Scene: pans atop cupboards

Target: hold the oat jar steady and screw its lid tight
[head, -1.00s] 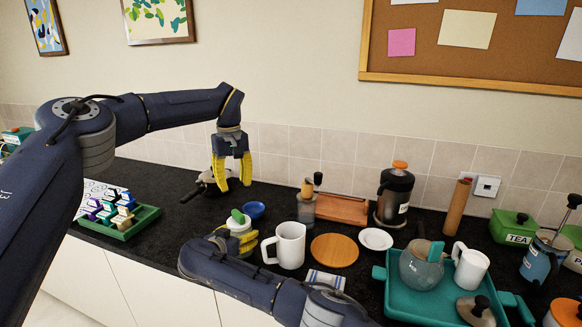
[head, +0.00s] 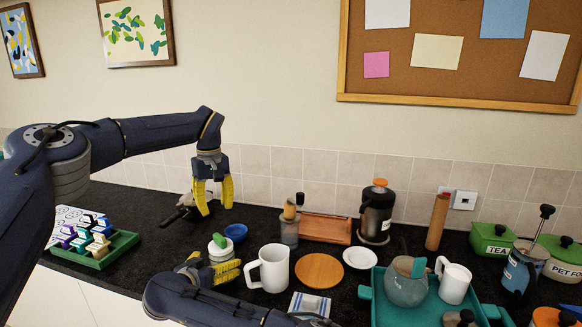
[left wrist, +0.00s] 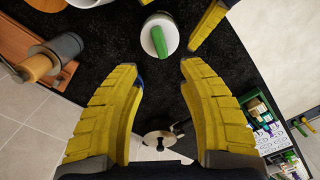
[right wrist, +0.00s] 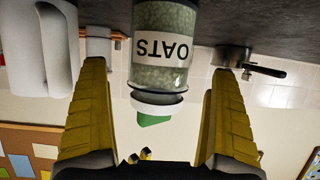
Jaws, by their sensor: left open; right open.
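The oat jar (head: 222,254) stands upright on the dark counter. In the right wrist view, the jar (right wrist: 163,55) is upside down with its OATS label readable. Its pale lid (left wrist: 171,32) with a green grip (left wrist: 158,41) sits on the mouth; I cannot tell how tight it is. My left gripper (head: 213,197) is open and empty above and behind the jar, its fingers pointing down; the lid lies beyond its fingertips in the left wrist view. My right gripper (head: 212,271) is open low at the jar's near side, the jar in line with the gap between its fingers.
A white mug (head: 270,268) stands close right of the jar, and a blue bowl (head: 236,232) is just behind it. A dark metal pot (head: 187,207) is behind left.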

